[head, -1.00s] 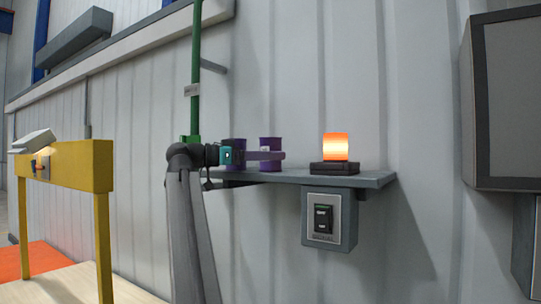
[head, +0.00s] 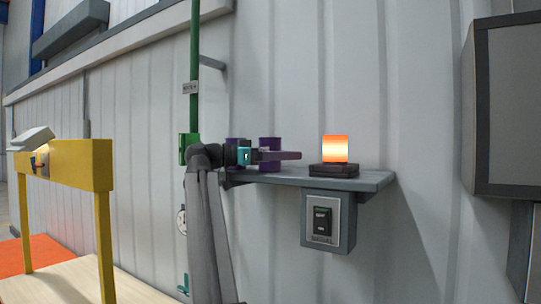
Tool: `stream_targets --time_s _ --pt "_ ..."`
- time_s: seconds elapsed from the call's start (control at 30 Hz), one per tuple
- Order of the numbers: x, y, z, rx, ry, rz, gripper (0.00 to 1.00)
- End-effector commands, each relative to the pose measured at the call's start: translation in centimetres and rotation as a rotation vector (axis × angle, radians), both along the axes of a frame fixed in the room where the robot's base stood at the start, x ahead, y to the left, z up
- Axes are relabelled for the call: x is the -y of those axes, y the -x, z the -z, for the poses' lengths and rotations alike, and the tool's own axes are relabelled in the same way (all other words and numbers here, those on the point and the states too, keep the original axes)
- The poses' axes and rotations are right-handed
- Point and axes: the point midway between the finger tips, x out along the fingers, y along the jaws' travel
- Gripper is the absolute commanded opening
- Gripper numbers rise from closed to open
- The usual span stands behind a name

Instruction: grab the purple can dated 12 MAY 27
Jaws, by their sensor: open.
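Two purple cans stand upright on a grey wall shelf (head: 350,180). The right purple can (head: 270,142) shows its top and a little of its lower part. The left purple can (head: 238,141) is mostly hidden behind my arm. No date can be read on either can. My gripper (head: 290,155) reaches to the right across the front of the cans, its fingers level with the right can's middle. It is open, and I see nothing held in it. I cannot tell whether it touches the right can.
A lit orange lamp (head: 335,149) on a dark base stands on the shelf to the right of my gripper. A grey switch box (head: 328,222) hangs below the shelf. A green pole (head: 194,75) rises at the left, and a yellow frame (head: 80,165) stands further left.

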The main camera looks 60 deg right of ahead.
Motion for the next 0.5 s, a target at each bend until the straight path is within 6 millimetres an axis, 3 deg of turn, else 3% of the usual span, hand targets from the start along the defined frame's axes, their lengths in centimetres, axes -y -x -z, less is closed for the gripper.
stream_targets --time_s 0.2,0.5 --pt "-0.04 -0.03 -0.02 0.0 0.0 0.0 0.74" --pt "-0.06 -0.06 -0.02 0.0 0.0 -0.001 0.25"
